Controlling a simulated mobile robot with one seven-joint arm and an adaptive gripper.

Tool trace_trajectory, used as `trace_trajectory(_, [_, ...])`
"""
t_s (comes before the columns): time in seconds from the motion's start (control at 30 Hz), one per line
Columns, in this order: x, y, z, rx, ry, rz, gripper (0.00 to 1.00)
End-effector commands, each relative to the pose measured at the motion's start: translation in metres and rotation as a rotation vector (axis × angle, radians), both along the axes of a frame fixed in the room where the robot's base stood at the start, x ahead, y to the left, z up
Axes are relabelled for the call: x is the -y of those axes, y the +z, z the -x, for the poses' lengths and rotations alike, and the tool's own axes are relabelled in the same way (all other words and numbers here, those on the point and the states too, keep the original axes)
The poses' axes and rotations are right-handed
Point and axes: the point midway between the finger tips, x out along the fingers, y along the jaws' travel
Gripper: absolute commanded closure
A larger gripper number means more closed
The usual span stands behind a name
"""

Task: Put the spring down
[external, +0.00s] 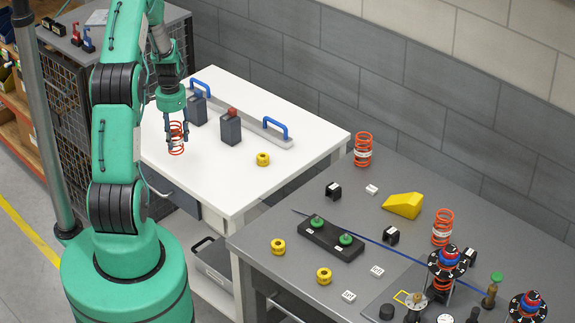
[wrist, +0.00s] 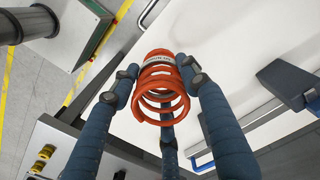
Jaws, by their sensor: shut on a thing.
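An orange-red coil spring (external: 176,149) with a pale label band is between the dark blue fingers of my gripper (external: 176,132), over the left part of the white table (external: 285,98). In the wrist view the spring (wrist: 163,100) sits among three fingers of my gripper (wrist: 160,88), which are shut on it. The label band shows near its far end. I cannot tell whether the spring's lower end touches the table top.
Two dark grey blocks (external: 230,128), one with a red top, stand right of my gripper. Behind them is a grey bar with blue handles (external: 276,127). A yellow ring (external: 263,159) lies nearer the right edge. The grey table (external: 300,255) holds other springs (external: 363,150) and parts.

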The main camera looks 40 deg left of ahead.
Motion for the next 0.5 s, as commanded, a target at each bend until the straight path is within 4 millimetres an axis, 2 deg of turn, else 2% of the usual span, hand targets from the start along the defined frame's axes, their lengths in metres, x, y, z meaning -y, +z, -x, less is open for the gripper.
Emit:
trace_trajectory(0.03, [-0.015,-0.001,0.005,0.0,0.019,0.0,0.97])
trace_trajectory(0.2, [-0.048,-0.007,0.017,0.0,0.063,0.0,0.97])
trace_trajectory(0.33, [-0.062,-0.01,0.023,0.0,0.081,0.0,0.97])
trace_trajectory(0.5, [-0.069,-0.011,0.026,0.001,0.089,-0.001,0.97])
